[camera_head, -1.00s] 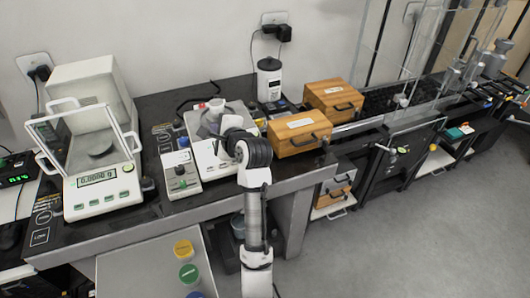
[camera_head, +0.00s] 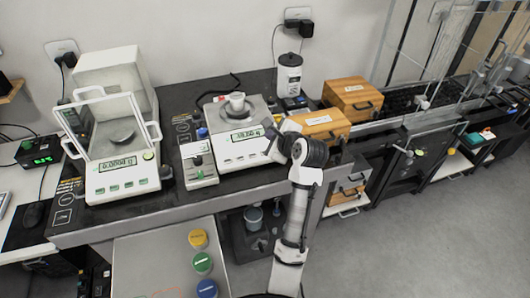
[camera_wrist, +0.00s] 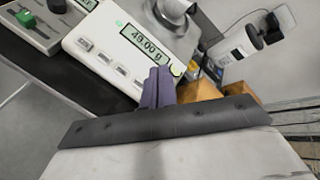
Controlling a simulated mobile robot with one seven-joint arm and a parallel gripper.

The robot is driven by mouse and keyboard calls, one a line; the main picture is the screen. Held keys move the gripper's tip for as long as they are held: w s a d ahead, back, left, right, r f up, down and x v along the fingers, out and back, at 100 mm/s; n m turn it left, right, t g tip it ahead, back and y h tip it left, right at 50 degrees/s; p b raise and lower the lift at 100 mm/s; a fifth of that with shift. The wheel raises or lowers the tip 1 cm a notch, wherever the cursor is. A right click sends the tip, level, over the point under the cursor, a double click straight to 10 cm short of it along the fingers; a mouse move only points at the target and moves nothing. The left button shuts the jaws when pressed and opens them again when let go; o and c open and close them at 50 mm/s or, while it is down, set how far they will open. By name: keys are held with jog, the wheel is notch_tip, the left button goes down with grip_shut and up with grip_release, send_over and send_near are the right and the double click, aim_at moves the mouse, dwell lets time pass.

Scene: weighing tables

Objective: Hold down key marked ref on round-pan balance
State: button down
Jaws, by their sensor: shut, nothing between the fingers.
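The middle balance (camera_head: 245,152) has a white body, a metal pan (camera_head: 222,118) with a white cup (camera_head: 237,101) on it, and a lit display. In the wrist view its display (camera_wrist: 145,37) reads 49.00 g. A row of pale keys (camera_wrist: 103,56) lies below the display, and a yellow-green round button (camera_wrist: 176,69) sits at its right; key labels are too small to read. My gripper (camera_wrist: 159,74) is shut and empty, its fingertips over the balance's front right part. Contact cannot be told. Another balance (camera_head: 122,182) with a glass shield and round dark pan stands left.
A small control box (camera_head: 198,163) with knobs stands between the balances. Wooden boxes (camera_head: 320,122) and a white bottle-shaped device (camera_head: 289,75) stand right and behind. A grey surface (camera_head: 150,265) with coloured lids (camera_head: 201,262) lies in front.

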jog(key=shift+w+a+f+b, duration=0.1)
jog(key=shift+w+f+b, duration=0.3)
jog(key=shift+f+b, duration=0.8)
jog(key=shift+w+a+f+b, duration=0.15)
jog(key=shift+w+f+b, duration=0.2)
jog(key=shift+f+b, duration=0.75)
jog(key=shift+w+a+f+b, duration=0.1)
jog(key=shift+w+f+b, duration=0.3)
jog(key=shift+f+b, duration=0.8)
jog(key=shift+f+p, duration=0.55)
jog(key=shift+w+f, duration=0.1)
jog(key=shift+f, duration=0.1)
jog(key=shift+w+f, duration=0.1)
jog(key=shift+f, duration=0.3)
dwell(1.1)
jog(key=shift+r+p, duration=0.1)
jog(key=shift+p, duration=0.2)
dwell(0.8)
jog(key=shift+s+r+p, duration=0.25)
jog(key=shift+r+p, duration=0.45)
jog(key=shift+p, duration=0.3)
